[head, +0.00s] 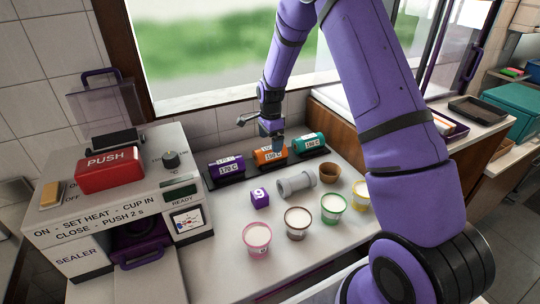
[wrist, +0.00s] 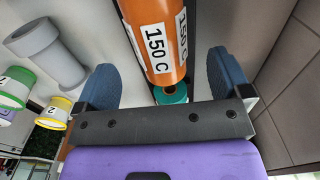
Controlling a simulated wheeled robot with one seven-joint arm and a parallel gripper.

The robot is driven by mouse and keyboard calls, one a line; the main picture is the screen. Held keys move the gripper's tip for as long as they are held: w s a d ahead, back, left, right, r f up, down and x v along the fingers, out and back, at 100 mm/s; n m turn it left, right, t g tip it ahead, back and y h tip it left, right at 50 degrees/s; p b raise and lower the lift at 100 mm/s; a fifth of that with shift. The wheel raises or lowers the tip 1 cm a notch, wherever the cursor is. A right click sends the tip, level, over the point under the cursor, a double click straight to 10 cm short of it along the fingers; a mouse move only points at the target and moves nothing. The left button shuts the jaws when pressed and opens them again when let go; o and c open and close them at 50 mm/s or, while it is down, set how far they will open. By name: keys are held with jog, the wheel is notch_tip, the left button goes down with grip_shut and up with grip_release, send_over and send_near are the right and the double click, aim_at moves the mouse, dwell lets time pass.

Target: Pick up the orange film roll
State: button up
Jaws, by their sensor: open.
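The orange film roll (head: 270,157) lies in the middle of a row of three rolls by the back wall, with a white "150 C" label. It also shows large in the wrist view (wrist: 171,62). My gripper (head: 276,140) is above it. In the wrist view my gripper (wrist: 165,76) is open, with one blue finger on each side of the orange roll. I cannot tell whether the fingers touch it. The fingertips are partly hidden in the head view.
A purple roll (head: 227,169) lies left of it and a teal roll (head: 308,144) right. The sealer machine (head: 110,215) is at left.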

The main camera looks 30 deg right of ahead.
aim_at(270, 147)
jog(key=shift+a+f, duration=0.15)
jog(key=shift+f, duration=2.5)
jog(key=shift+c, duration=0.4)
jog(key=c, duration=1.1)
